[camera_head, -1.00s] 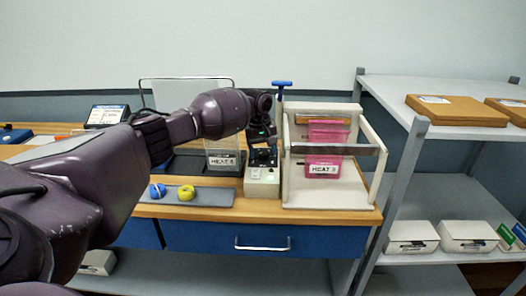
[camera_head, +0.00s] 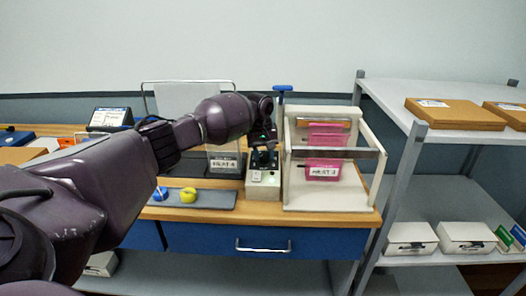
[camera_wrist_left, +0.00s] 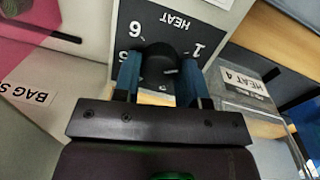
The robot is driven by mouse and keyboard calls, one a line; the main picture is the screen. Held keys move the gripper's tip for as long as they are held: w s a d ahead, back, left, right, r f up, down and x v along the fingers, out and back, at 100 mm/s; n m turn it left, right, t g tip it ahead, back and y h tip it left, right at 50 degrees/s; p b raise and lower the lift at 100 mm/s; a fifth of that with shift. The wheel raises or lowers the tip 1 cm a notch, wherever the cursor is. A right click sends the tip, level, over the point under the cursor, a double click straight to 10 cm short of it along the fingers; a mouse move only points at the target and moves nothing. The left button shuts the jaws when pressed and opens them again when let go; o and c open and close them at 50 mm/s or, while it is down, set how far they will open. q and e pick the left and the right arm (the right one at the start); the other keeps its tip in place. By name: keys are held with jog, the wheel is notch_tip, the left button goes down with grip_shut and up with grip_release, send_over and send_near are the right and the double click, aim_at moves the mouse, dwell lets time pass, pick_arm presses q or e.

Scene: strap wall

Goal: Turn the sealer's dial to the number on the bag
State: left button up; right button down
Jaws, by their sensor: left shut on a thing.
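The sealer (camera_head: 290,190) is a pale frame with a grey bar across it, and a white control box (camera_head: 263,190) stands at its left side. My left gripper (camera_head: 263,158) reaches down onto this box from above. In the left wrist view, the gripper (camera_wrist_left: 157,80) is shut on the black dial (camera_wrist_left: 156,62), with a blue finger on each side.
A clear container (camera_head: 224,163) stands left of the control box; its label (camera_wrist_left: 243,80) reads HEAT 4. A grey mat (camera_head: 215,203) holds a blue item (camera_head: 159,194) and a yellow one (camera_head: 188,195). A grey shelf (camera_head: 455,93) stands at the right.

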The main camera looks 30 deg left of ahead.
pick_arm(q)
jog(key=m+p, duration=0.2)
jog(key=p, duration=0.1)
jog(key=shift+d+r, duration=0.1)
jog(key=shift+r, duration=0.1)
jog(key=shift+f+m+p, duration=0.1)
jog(key=shift+m+p, duration=0.2)
jog(key=shift+m, duration=0.3)
jog(key=shift+w+f+m+g+y, duration=0.1)
jog(key=shift+m+g+y, duration=0.2)
jog(key=shift+m, duration=0.6)
jog(key=m, duration=0.3)
jog(key=shift+m, duration=0.3)
jog(key=shift+m+y+p, duration=0.4)
jog(key=shift+m, duration=0.7)
jog(key=shift+d+m, duration=0.1)
jog(key=shift+m, duration=1)
pick_arm(e)
notch_tip(320, 180, up, 7)
jog(key=w, duration=0.1)
jog(key=shift+w+t, duration=0.35)
jog(key=shift+t, duration=0.05)
jog(key=shift+a, duration=0.1)
